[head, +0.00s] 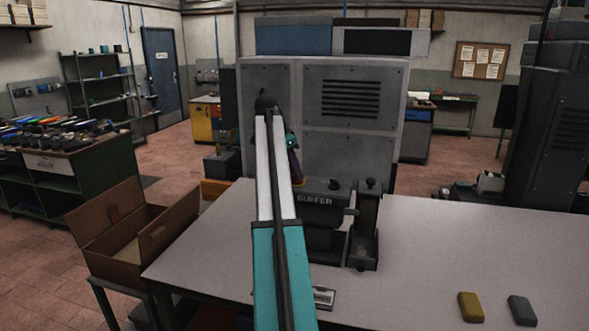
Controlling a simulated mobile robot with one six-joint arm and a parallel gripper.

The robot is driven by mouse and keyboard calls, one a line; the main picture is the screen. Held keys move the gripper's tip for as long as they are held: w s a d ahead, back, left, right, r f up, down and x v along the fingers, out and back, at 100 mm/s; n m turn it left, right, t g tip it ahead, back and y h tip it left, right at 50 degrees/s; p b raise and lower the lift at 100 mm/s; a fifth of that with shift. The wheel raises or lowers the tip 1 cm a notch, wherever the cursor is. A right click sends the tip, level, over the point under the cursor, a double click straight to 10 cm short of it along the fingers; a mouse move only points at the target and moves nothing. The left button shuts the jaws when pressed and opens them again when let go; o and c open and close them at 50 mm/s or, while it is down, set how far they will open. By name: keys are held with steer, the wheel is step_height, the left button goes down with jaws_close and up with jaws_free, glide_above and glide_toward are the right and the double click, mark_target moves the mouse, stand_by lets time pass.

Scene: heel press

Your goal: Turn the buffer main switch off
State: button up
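The buffer (322,222), a dark machine lettered BUFFER, stands at the table's back edge. My arm hides its left part. A small light plate (323,297) lies in front of it, partly behind my arm. I cannot tell whether this plate carries the main switch, and I cannot make out the switch's position. My arm reaches up the middle of the view and bends down at its far end. My gripper (297,172) seems to be the dark part just left of and above the buffer. Its fingers are too small and hidden to read.
The grey table (440,245) is mostly clear to the right. A yellow block (471,307) and a grey block (523,310) lie near its front. An open brown box (130,235) stands at the left. A large grey cabinet (345,130) rises behind the buffer.

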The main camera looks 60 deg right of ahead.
steer(key=shift+d+f, duration=0.1)
steer(key=shift+f, duration=0.15)
jaws_close()
steer(key=shift+s+n, duration=0.1)
steer(key=shift+n, duration=0.2)
steer(key=n+t+b, duration=0.1)
steer(key=n, duration=0.2)
steer(key=shift+s+h, duration=0.2)
steer(key=shift+h, duration=0.1)
steer(key=n+t, duration=0.2)
steer(key=n, duration=0.3)
steer(key=shift+b, duration=0.3)
stand_by(0.3)
